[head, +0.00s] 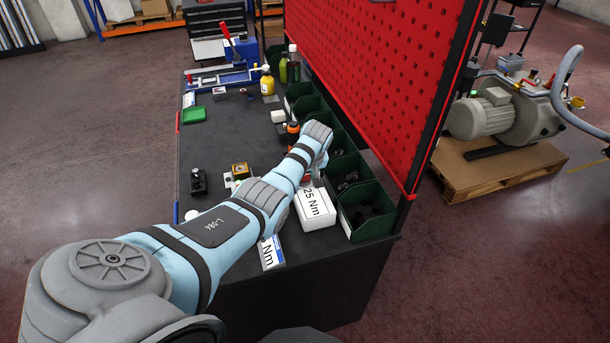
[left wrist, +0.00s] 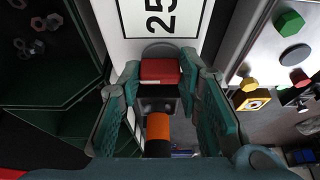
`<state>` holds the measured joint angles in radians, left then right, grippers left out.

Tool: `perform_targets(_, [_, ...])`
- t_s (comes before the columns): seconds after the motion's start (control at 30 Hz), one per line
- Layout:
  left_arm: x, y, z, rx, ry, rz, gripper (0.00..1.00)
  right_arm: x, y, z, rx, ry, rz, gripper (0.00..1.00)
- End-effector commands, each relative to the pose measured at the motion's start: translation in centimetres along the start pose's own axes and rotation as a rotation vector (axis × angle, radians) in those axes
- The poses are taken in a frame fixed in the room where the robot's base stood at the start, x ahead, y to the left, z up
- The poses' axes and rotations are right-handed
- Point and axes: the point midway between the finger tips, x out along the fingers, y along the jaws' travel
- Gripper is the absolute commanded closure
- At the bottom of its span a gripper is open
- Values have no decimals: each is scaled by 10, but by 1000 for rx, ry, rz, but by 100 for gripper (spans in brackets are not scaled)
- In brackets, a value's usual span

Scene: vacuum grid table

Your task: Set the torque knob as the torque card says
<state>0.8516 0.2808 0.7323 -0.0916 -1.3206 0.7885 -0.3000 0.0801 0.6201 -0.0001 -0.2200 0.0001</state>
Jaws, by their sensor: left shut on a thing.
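My left gripper (left wrist: 160,85) is shut on a small red block-shaped part (left wrist: 160,71), which I take for the torque knob. In the head view the black and orange tool (head: 293,130) shows just behind my left wrist; the gripper's fingertips are mostly hidden there. A white box (head: 317,219) reading "25 Nm" stands beside the gripper; its label (left wrist: 190,18) also shows in the left wrist view. A card with a blue strip (head: 271,254) reads "Nm"; its number is hidden by my arm.
Green bins (head: 366,207) line the right side of the bench (head: 225,143) below a red perforated panel (head: 385,80). Bottles (head: 267,82), a green tray (head: 194,115) and a blue fixture (head: 225,78) stand farther back. The bench middle is fairly clear.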

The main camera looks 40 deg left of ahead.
Motion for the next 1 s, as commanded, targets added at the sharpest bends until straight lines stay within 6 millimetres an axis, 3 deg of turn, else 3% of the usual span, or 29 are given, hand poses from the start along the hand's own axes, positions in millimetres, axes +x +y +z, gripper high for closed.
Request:
perform_targets(0.1, [-1, 0, -1, 0, 3, 2, 96, 0, 0, 0, 0, 0, 0, 60])
perform_targets(0.13, [-1, 0, -1, 0, 3, 2, 67, 0, 0, 0, 0, 0, 0, 60])
perform_targets(0.27, [-1, 0, -1, 1, 2, 2, 48, 0, 0, 0, 0, 0, 0, 60])
perform_targets(0.67, [-9, 1, -1, 1, 3, 3, 48, 0, 1, 0, 0, 0, 1, 60])
perform_targets(0.77, [-27, 1, 0, 2, 4, 5, 48, 0, 0, 0, 0, 0, 1, 60])
perform_targets(1.0, [-95, 1, 0, 1, 3, 5, 48, 0, 0, 0, 0, 0, 0, 60])
